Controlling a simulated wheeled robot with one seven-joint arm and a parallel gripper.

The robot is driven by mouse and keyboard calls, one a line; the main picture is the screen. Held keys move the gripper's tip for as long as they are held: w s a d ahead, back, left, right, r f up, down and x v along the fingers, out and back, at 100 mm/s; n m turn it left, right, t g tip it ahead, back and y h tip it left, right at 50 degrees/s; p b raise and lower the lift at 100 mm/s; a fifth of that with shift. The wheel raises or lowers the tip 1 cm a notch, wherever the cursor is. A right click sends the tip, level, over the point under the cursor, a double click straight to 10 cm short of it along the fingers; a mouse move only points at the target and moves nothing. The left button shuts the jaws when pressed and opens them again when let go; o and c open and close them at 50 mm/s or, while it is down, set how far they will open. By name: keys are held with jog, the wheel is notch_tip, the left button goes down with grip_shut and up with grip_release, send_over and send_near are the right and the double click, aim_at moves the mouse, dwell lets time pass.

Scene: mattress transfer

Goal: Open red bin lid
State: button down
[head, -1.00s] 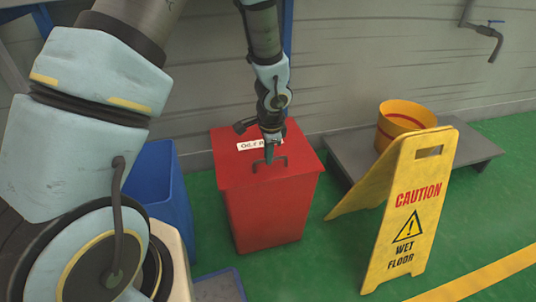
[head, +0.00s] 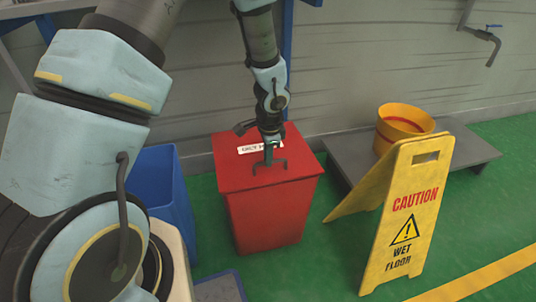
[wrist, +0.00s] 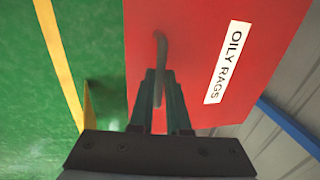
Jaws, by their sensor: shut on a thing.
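The red bin (head: 270,212) stands upright on the green floor near the wall. Its red lid (head: 235,177) lies flat on top and carries a white label reading "OILY RAGS" (wrist: 223,62). A dark handle (head: 283,163) stands on the lid; it also shows in the wrist view (wrist: 160,48). My gripper (head: 269,160) is above the lid and shut on the handle. In the wrist view, my gripper's fingers (wrist: 160,80) lie close to both sides of the handle's near end. The bin's inside is hidden by the lid.
A yellow wet-floor sign (head: 412,210) stands right of the bin. Behind it, a yellow bucket (head: 405,122) sits on a low grey platform (head: 458,145). A blue bin (head: 163,195) stands close on the left.

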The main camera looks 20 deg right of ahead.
jog(key=w+d+r+g+p, duration=0.1)
jog(key=w+r+p, duration=1.2)
jog(key=r+p, duration=0.3)
jog(key=shift+w+p, duration=0.15)
jog(key=shift+p, duration=1.1)
jog(key=shift+d+r, duration=0.1)
jog(key=c, duration=1.2)
grip_release()
jog(key=o, duration=0.3)
jog(key=shift+d, duration=0.15)
